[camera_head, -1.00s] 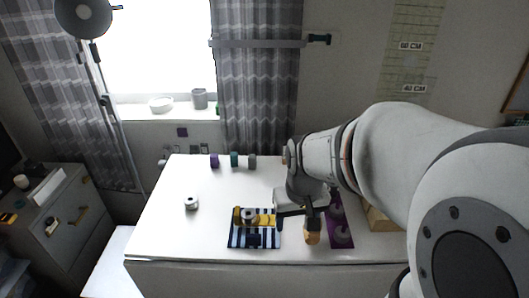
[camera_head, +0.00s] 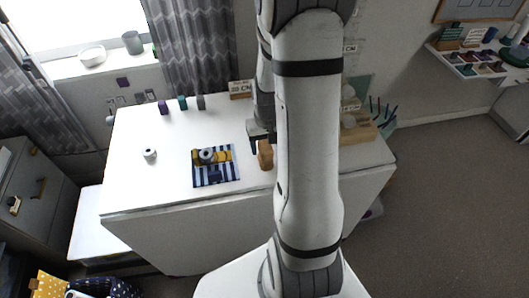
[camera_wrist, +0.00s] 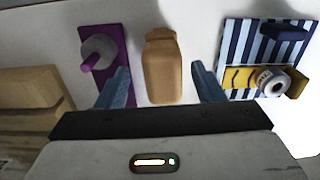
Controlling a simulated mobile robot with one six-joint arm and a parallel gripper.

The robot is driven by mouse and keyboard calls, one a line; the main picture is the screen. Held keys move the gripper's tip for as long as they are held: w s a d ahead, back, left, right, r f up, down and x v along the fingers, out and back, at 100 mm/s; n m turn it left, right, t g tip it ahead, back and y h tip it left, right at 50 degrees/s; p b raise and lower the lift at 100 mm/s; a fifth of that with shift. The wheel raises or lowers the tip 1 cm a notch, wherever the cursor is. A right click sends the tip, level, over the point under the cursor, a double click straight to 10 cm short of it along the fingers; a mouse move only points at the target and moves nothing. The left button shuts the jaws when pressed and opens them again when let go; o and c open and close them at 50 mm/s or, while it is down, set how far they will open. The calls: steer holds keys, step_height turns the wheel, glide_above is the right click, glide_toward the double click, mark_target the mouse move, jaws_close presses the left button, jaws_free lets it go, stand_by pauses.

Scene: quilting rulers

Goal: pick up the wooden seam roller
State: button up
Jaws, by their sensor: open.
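The wooden seam roller appears to be the tan, bottle-shaped wooden piece (camera_head: 265,157) on the white table, right of a striped mat. In the wrist view the roller (camera_wrist: 161,72) lies between my two blue-grey fingertips, with a gap on each side. My gripper (camera_head: 262,146) is open and empty at the roller in the head view; its fingertips also show in the wrist view (camera_wrist: 158,80). I cannot tell how far above the table the fingers are. My arm hides the table to the right of the roller in the head view.
A striped mat (camera_head: 203,180) with a yellow strip and a white roll (camera_wrist: 272,82) lies on one side. On the other are a purple mat (camera_wrist: 118,45) bearing a grey tool with a purple handle and a wooden block (camera_wrist: 35,90). The table's left part (camera_head: 130,180) is mostly clear.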

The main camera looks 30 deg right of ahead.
steer(key=shift+w+a+f+p, duration=0.15)
steer(key=shift+f+p, duration=0.15)
steer(key=shift+f, duration=1.55)
steer(key=c, duration=1.1)
